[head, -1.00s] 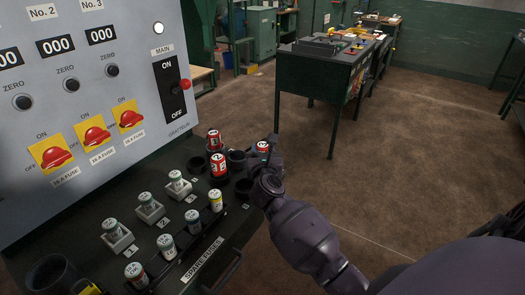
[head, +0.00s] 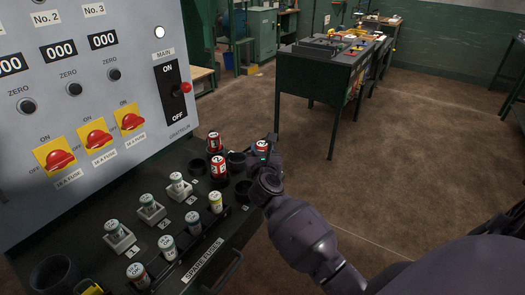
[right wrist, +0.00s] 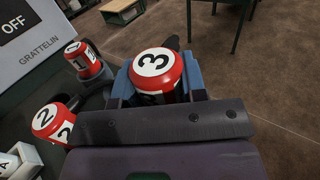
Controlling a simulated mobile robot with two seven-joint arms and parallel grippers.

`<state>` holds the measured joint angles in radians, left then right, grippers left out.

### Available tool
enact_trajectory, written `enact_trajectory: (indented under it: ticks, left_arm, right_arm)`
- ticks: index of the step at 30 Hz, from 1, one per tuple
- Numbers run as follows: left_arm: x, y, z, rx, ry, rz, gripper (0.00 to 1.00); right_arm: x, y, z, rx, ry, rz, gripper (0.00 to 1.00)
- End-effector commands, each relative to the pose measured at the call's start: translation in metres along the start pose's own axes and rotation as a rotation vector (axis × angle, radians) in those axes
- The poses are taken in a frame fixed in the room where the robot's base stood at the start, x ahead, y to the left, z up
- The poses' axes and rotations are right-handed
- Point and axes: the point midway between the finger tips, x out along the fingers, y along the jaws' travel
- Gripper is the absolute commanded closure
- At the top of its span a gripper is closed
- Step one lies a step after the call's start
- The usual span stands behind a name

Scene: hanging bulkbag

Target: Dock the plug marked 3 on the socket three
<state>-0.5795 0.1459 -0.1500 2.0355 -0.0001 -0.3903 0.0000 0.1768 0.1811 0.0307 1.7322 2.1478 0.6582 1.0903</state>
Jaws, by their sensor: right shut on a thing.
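The red plug marked 3 (head: 262,146) has a white top with a black 3; the right wrist view shows it close up (right wrist: 155,64). My right gripper (right wrist: 160,86) is shut on it, one blue finger on each side, and holds it at the right edge of the black desk; the gripper also shows in the head view (head: 264,153). The red plug 1 (head: 214,140) and red plug 2 (head: 219,165) stand in black round cups to its left. An empty-looking black cup (head: 237,160) lies beside the held plug. I cannot tell which socket is three. My left gripper is not in view.
Several small fuses stand on the desk (head: 195,262), some in grey square holders (head: 179,188). The grey control panel (head: 90,130) with a red main switch rises behind at left. A dark green workbench (head: 330,75) stands beyond, with open floor at right.

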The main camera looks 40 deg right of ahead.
Motion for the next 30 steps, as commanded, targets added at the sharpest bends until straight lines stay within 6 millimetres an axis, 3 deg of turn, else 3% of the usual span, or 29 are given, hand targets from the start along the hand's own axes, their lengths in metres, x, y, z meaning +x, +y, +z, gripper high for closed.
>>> enact_trajectory:
  ticks: [30]
  left_arm:
    - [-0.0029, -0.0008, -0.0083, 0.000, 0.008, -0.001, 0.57]
  right_arm:
    - [-0.0002, 0.0003, 0.0047, 0.001, -0.001, -0.001, 1.00]
